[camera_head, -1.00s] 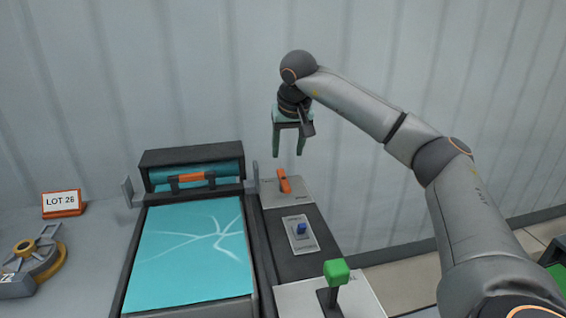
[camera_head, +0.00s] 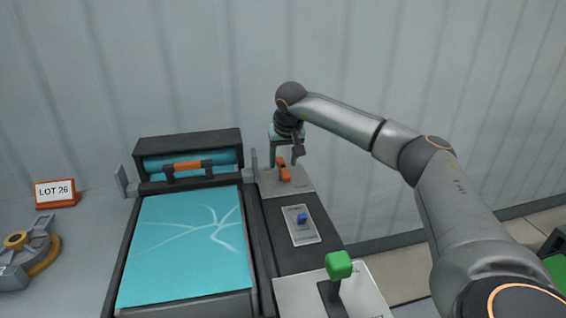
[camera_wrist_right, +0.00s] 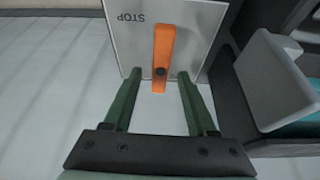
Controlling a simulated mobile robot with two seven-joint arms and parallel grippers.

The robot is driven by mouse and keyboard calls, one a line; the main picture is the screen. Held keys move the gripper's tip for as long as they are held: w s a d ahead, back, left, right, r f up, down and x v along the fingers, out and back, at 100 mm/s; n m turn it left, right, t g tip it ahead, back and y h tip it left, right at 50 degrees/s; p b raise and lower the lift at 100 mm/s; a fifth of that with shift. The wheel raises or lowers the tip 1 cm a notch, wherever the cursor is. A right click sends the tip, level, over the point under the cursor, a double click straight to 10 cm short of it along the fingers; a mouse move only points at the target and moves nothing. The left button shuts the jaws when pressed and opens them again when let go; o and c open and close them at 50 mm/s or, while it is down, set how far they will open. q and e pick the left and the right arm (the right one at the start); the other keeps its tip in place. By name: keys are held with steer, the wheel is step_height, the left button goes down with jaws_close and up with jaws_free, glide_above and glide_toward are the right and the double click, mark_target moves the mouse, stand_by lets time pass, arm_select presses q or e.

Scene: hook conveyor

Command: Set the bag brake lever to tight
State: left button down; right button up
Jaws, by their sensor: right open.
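An orange lever (camera_head: 284,174) stands on a pale plate (camera_head: 302,183) at the far end of the dark side panel. In the right wrist view the orange lever (camera_wrist_right: 163,42) lies along the plate, with a dark pivot near its lower end; "STOP" reads upside down beside it. My right gripper (camera_head: 284,160) is open and points down over the lever. In the wrist view its fingers (camera_wrist_right: 159,77) lie either side of the lever's pivot end, with gaps; contact cannot be told. A green-knobbed lever (camera_head: 339,265) stands nearer. I cannot read which is the bag brake. My left gripper is out of view.
The teal bed (camera_head: 185,250) with an orange-handled roller (camera_head: 187,168) is to the left. A LOT 26 sign (camera_head: 56,193) and a yellow-ringed device (camera_head: 30,252) are farther left.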

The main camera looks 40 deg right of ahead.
steer(key=shift+w+d+f, duration=0.1)
steer(key=shift+w+f, duration=0.05)
steer(key=shift+f, duration=0.35)
jaws_close()
stand_by(0.3)
